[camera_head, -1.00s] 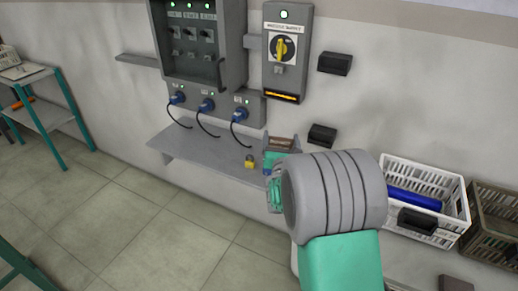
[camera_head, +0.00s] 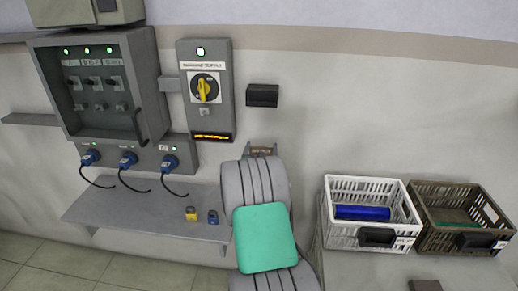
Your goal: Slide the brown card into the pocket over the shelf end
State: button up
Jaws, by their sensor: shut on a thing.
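My gripper (camera_head: 262,146) shows only as a small grey and brown patch above my arm, close to the wall. The brown card (camera_head: 262,151) appears as a small brown strip between its fingers, and my gripper is shut on it. My arm hides most of the card and gripper. The shelf (camera_head: 140,215) is grey and fixed to the wall; my arm covers the area by its right end. A dark pocket (camera_head: 262,95) is on the wall above my gripper, apart from the card. A lower dark pocket is hidden behind my gripper and arm, so I cannot tell whether the card touches it.
A yellow padlock (camera_head: 191,214) and a blue one (camera_head: 213,217) are on the shelf. A switch box (camera_head: 206,120) and grey cabinet (camera_head: 100,90) with blue plugs are left. A white crate (camera_head: 337,237) with a blue roll and brown crate (camera_head: 425,240) stand right.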

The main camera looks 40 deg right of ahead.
jog(key=shift+s+a+r, duration=0.1)
jog(key=shift+r, duration=0.15)
jog(key=shift+f, duration=0.2)
jog(key=shift+f+b, duration=1.9)
jog(key=shift+f, duration=0.95)
jog(key=shift+f, duration=0.15)
jog(key=shift+f, duration=0.25)
jog(key=o, duration=1.4)
jog(key=b+v, duration=0.1)
jog(key=v, duration=0.6)
jog(key=shift+s+a, duration=0.3)
